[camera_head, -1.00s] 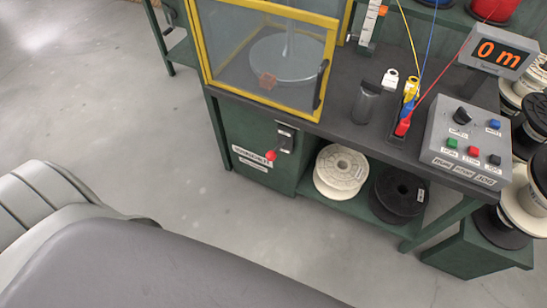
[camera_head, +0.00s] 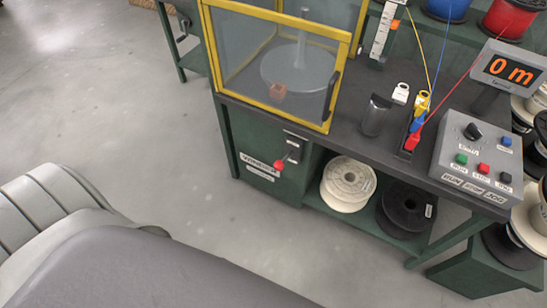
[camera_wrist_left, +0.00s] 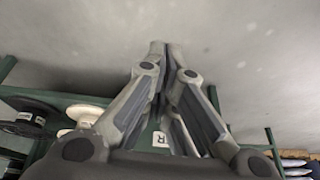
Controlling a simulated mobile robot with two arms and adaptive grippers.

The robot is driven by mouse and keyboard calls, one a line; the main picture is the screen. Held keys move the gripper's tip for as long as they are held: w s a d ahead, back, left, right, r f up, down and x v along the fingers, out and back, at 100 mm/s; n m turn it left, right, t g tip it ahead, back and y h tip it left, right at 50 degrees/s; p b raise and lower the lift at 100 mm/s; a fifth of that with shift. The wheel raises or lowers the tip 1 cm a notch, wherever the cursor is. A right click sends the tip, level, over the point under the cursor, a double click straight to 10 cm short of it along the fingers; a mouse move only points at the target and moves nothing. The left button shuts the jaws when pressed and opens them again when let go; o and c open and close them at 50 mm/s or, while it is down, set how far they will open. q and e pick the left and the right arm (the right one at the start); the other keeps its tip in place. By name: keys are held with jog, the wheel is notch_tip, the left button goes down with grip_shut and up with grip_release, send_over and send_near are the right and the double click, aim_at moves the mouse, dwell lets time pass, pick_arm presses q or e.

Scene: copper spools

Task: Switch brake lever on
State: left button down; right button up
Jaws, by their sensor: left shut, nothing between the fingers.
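The brake lever (camera_head: 286,160) has a red knob and sits on a pale plate on the front of the green bench cabinet (camera_head: 255,140), below the yellow-framed guard. Its red knob points down and to the left. My left gripper (camera_wrist_left: 162,48) shows in the left wrist view with its fingertips together, shut and empty, over grey floor. It is not in the head view, so its distance from the lever cannot be told. My right gripper is in neither view.
A control box (camera_head: 476,160) with buttons stands on the bench's right. A white spool (camera_head: 348,180) and a black spool (camera_head: 404,208) lie on the lower shelf. The yellow-framed guard (camera_head: 275,60) stands above the cabinet. The floor (camera_head: 120,110) at left is clear.

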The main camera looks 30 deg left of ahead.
pick_arm(q)
jog(key=w+a+r+n+t, duration=0.2)
jog(key=w+r+t, duration=0.1)
jog(key=w+r, duration=0.8)
jog(key=w+a+r+n+t, duration=0.1)
jog(key=w+a+r+t, duration=0.2)
jog(key=w+r, duration=0.8)
jog(key=w+d+r+t, duration=0.1)
jog(key=w+r, duration=0.1)
jog(key=r, duration=0.4)
jog(key=w+r+t+h, duration=0.1)
jog(key=w+r, duration=0.1)
jog(key=r, duration=0.4)
jog(key=shift+w+d+n+t+h, duration=0.3)
jog(key=shift+w+d+n+t, duration=0.05)
jog(key=shift+n+t, duration=0.05)
jog(key=shift+w, duration=0.1)
jog(key=w+d+f+b, duration=0.1)
jog(key=w+d+f, duration=0.1)
jog(key=w+f, duration=0.6)
jog(key=shift+d, duration=0.15)
jog(key=shift+s+f, duration=0.1)
